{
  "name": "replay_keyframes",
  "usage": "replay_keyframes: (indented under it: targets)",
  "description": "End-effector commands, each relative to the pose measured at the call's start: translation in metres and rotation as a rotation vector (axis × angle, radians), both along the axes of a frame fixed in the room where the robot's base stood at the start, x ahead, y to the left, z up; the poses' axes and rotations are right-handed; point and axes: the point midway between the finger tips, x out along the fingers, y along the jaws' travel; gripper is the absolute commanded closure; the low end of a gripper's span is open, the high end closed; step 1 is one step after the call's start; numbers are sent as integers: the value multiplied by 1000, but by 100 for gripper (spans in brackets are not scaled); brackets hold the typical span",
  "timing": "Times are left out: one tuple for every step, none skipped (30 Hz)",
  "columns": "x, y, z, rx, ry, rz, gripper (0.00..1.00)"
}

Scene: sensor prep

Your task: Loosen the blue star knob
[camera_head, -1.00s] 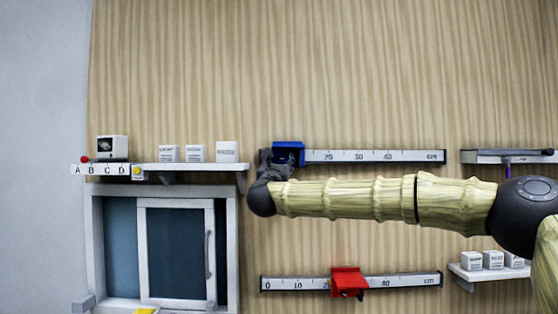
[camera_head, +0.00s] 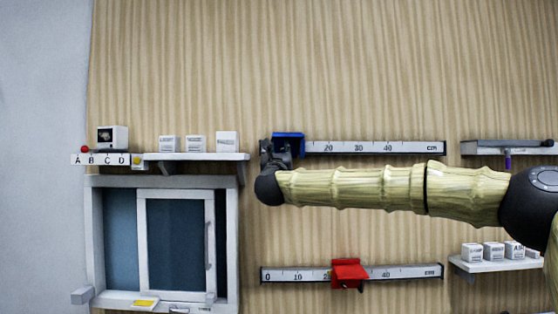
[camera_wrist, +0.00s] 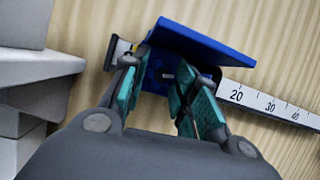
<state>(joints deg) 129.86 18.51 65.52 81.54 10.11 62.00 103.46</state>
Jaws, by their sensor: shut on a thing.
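The blue carriage (camera_head: 288,138) sits near the left end of the upper scale rail (camera_head: 375,148). In the wrist view, its blue plate (camera_wrist: 205,42) overhangs the fingertips, and the rail (camera_wrist: 275,106) runs off to the right. My gripper (camera_head: 277,152) is at the carriage's underside and front. The wrist view shows its teal-padded fingers (camera_wrist: 160,92) on either side of the spot under the plate, shut on the blue star knob. The knob itself is mostly hidden by the fingers, so its turn cannot be told.
A lower rail with a red carriage (camera_head: 350,271) is below my arm. A shelf (camera_head: 195,156) with white boxes and a sliding-door cabinet (camera_head: 160,245) are at left. Another shelf (camera_head: 495,262) with boxes is at lower right. The wall above is clear.

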Motion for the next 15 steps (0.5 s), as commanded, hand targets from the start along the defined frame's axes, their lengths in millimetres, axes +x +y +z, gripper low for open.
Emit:
replay_keyframes:
  targets:
    - [0,-1,-2,-19,-2,-1,94]
    - [0,-1,-1,-32,-2,-2,94]
    - [0,-1,-1,-45,-2,-2,94]
    - [0,-1,-1,-52,-2,-1,94]
    - [0,-1,0,-58,-2,-2,94]
    - [0,-1,0,-65,-1,-2,94]
    - [0,-1,0,-67,-2,-2,94]
    - [0,-1,0,-68,-2,-2,94]
    - [0,-1,1,-69,-2,-2,94]
    - [0,-1,1,-70,-2,-1,94]
    - [0,-1,1,-68,-1,-2,94]
    - [0,-1,1,-68,-1,-2,94]
    - [0,-1,1,-68,-1,-2,94]
    - [0,-1,1,-68,-1,-2,94]
    - [0,-1,1,-68,-1,-2,94]
